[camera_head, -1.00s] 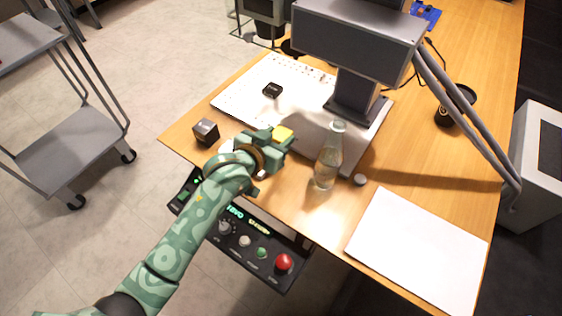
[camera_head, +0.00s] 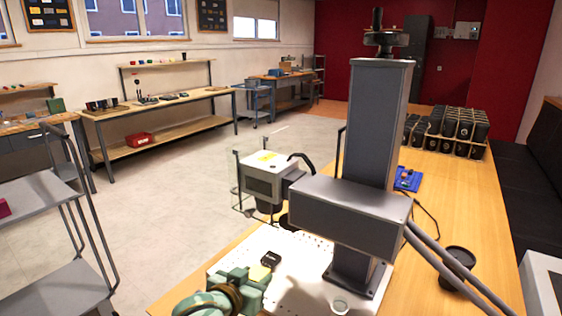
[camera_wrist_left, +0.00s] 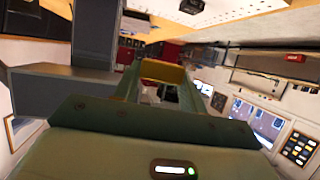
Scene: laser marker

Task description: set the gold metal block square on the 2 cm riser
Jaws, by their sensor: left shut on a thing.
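The gold metal block (camera_head: 259,273) is between the fingers of my left gripper (camera_head: 252,280), low in the head view. The gripper is shut on it. In the left wrist view the gold block (camera_wrist_left: 164,72) shows as a yellow band between the green fingers. A small black block (camera_head: 270,258) lies on the white perforated plate (camera_head: 290,245), just beyond the gripper. I cannot tell for sure that it is the 2 cm riser. The gap between the gold block and the plate is hard to judge. My right gripper is not in view.
The grey marker machine's head (camera_head: 350,212) overhangs the plate, and its column (camera_head: 375,130) stands to the right. A black round dish (camera_head: 458,262) sits on the wooden table at right.

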